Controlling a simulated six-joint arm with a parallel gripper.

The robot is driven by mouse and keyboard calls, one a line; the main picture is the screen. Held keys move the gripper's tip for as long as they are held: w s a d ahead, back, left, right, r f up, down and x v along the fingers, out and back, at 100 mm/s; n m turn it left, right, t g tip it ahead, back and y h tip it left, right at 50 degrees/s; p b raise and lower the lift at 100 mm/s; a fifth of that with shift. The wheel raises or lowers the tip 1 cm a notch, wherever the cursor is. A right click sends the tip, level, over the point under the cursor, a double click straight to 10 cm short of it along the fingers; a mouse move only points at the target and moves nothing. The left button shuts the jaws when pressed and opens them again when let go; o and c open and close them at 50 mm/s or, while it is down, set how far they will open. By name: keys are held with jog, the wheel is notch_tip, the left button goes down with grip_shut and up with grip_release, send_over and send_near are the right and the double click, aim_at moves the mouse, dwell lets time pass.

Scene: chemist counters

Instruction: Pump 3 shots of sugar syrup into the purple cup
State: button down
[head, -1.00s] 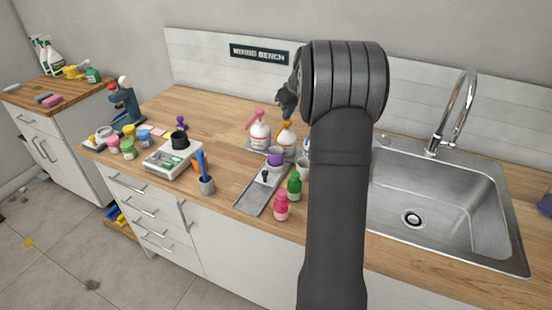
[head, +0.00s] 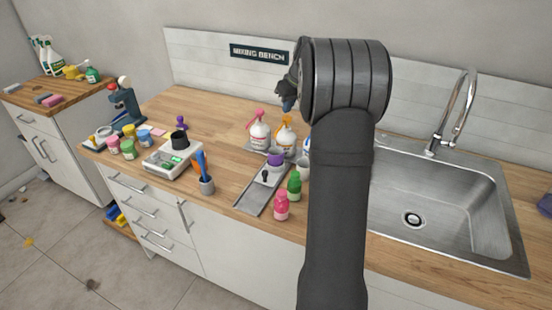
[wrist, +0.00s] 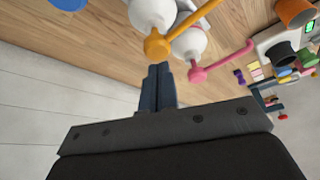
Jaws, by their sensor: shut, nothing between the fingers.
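The purple cup (head: 275,160) stands upright on the grey tray, in front of the pump bottles. A white bottle with a pink pump (head: 258,132) and one with an orange pump (head: 285,135) stand side by side behind it. Their labels are too small to read, so I cannot tell which holds sugar syrup. My gripper (head: 289,105) is above the orange pump, fingers shut and empty. In the wrist view, the shut fingertips (wrist: 158,68) appear close to the orange pump head (wrist: 157,46), with the pink pump head (wrist: 197,75) to the right.
A blue-marked bottle (head: 306,146) is partly hidden by my arm. Green (head: 294,185) and pink (head: 281,207) small bottles stand beside the grey tray (head: 251,200). A scale (head: 168,161) and a holder (head: 207,186) are left. The sink (head: 440,200) is right.

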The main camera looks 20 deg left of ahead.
jog(key=shift+f, duration=0.1)
jog(key=shift+f, duration=1.3)
jog(key=shift+r, duration=1.4)
jog(key=shift+f, duration=0.15)
jog(key=shift+f, duration=1.3)
jog(key=shift+r, duration=1.45)
